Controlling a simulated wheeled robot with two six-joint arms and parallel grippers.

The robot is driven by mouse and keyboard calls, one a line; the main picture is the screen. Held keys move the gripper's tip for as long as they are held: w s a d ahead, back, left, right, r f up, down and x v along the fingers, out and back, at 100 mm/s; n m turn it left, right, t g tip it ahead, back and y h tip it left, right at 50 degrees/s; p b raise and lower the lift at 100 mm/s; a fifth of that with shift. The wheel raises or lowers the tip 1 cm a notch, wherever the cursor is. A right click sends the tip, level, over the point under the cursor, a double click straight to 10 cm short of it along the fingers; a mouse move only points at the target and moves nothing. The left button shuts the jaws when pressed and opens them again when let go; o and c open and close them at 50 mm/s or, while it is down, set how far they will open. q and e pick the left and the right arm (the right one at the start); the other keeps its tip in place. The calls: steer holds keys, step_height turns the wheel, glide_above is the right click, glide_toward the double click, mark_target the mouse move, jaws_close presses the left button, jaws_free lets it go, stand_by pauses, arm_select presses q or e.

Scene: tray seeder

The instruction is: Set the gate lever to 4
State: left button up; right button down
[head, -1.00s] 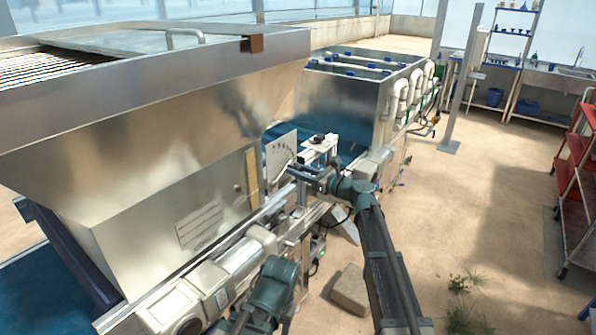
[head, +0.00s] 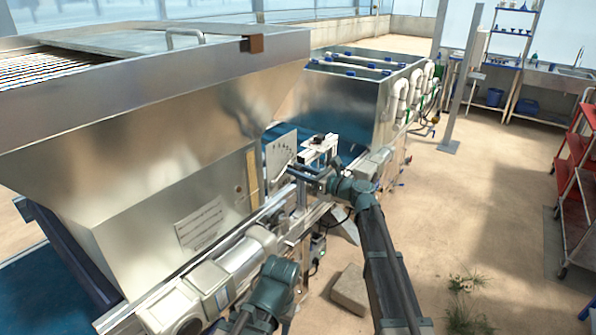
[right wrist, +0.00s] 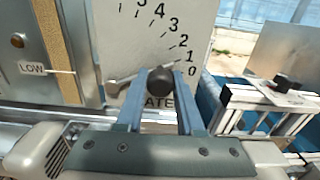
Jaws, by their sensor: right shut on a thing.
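The gate lever shows in the right wrist view as a thin grey arm (right wrist: 128,80) with a round black knob (right wrist: 160,81) at its end. Its pale scale plate (right wrist: 125,45) carries numbers rising from 0 at the lower right. The lever points right, close to the 0 end of the scale. My right gripper (right wrist: 160,92) has one finger on each side of the knob and is shut on it. In the head view the right gripper (head: 300,174) reaches the scale plate (head: 281,150) from the right; the knob is too small to make out there.
The big steel hopper (head: 150,110) stands left of the plate. A metal bracket frame (head: 320,150) stands close behind the right gripper, and it shows right of the plate in the wrist view (right wrist: 265,100). Open floor (head: 470,220) lies to the right, with a red cart (head: 575,150) beyond.

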steer(key=shift+r, duration=0.1)
steer(key=r+n+p, duration=0.1)
steer(key=s+n+p, duration=0.1)
steer(key=n, duration=0.1)
steer(key=shift+a+r, duration=0.35)
steer(key=shift+r, duration=0.05)
steer(key=shift+s+a+r+n+p, duration=0.25)
steer(key=shift+s+r+n+p, duration=0.1)
steer(key=shift+n, duration=0.55)
steer(key=shift+s+a+r+n+p, duration=0.25)
steer(key=shift+s+n, duration=0.05)
steer(key=shift+n, duration=0.6)
steer(key=c, duration=0.5)
jaws_free()
steer(key=shift+c, duration=0.2)
